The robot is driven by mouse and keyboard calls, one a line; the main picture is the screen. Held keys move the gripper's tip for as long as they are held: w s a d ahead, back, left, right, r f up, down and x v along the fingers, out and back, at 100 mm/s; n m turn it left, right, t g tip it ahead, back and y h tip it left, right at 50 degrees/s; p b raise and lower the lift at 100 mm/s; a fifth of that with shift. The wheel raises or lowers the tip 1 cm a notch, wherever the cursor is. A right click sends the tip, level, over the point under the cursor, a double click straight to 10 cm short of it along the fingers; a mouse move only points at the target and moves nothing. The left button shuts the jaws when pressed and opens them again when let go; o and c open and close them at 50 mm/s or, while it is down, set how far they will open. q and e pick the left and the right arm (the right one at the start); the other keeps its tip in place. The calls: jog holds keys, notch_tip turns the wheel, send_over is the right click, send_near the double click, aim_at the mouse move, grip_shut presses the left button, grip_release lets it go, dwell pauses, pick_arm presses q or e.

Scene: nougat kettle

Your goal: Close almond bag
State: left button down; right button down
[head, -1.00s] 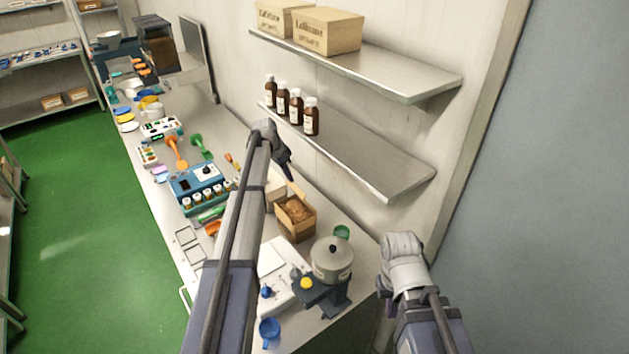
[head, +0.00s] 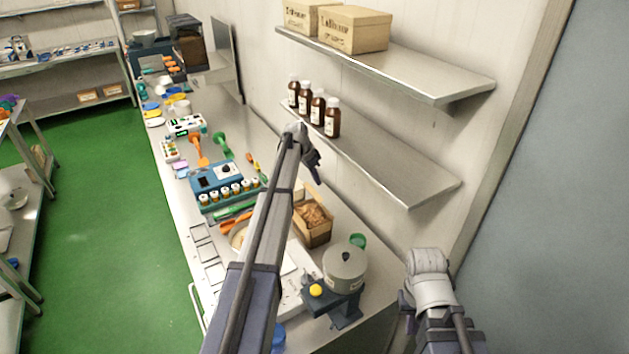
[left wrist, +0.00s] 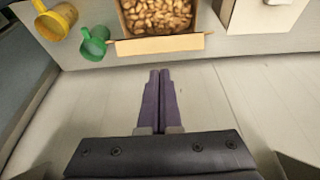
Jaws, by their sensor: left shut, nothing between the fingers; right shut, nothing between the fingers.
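The almond bag (head: 316,234) is a brown, box-shaped pack with an open top, standing on the bench behind my left forearm. Almonds show inside it in the left wrist view (left wrist: 157,16), with a tan flap (left wrist: 160,44) folded outward along its near edge. My left gripper (head: 315,172) is above the bench near the wall, apart from the bag. Its dark fingers (left wrist: 160,75) are together and empty, pointing toward the flap without visible contact. My right gripper (head: 407,304) is low at the right, away from the bag; its fingertips are mostly hidden.
A lidded grey pot (head: 345,268) stands right of the bag, with a green cup (head: 358,241) behind it. A blue rack of small jars (head: 225,187) is to the left. A wall shelf (head: 390,165) with brown bottles (head: 317,107) overhangs the bench near my left gripper.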

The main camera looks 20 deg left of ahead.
aim_at(315, 191)
pick_arm(q)
jog(key=b+x, duration=0.4)
jog(key=x, duration=0.2)
jog(key=shift+b, duration=0.35)
jog(key=shift+s+a+f+t+b, duration=0.2)
jog(key=shift+s+t+b, duration=0.1)
jog(key=shift+b, duration=0.1)
jog(key=shift+s+a+h, duration=0.1)
jog(key=shift+h, duration=0.2)
jog(key=shift+s+a+f+t+h+b, duration=0.3)
jog(key=shift+t+b, duration=0.2)
jog(key=shift+b, duration=0.3)
jog(key=s+a+f+t+h+b, duration=0.3)
jog(key=s+f+t+h+b, duration=0.1)
jog(key=b, duration=1.3)
jog(key=f+t+h, duration=0.1)
jog(key=t, duration=0.1)
jog(key=shift+s+a+f+t, duration=0.2)
jog(key=shift+s+a+t, duration=0.05)
jog(key=shift+s+t, duration=0.05)
jog(key=shift+a+f+b, duration=0.1)
jog(key=shift+f+b, duration=0.05)
jog(key=shift+b, duration=0.15)
jog(key=shift+s, duration=0.2)
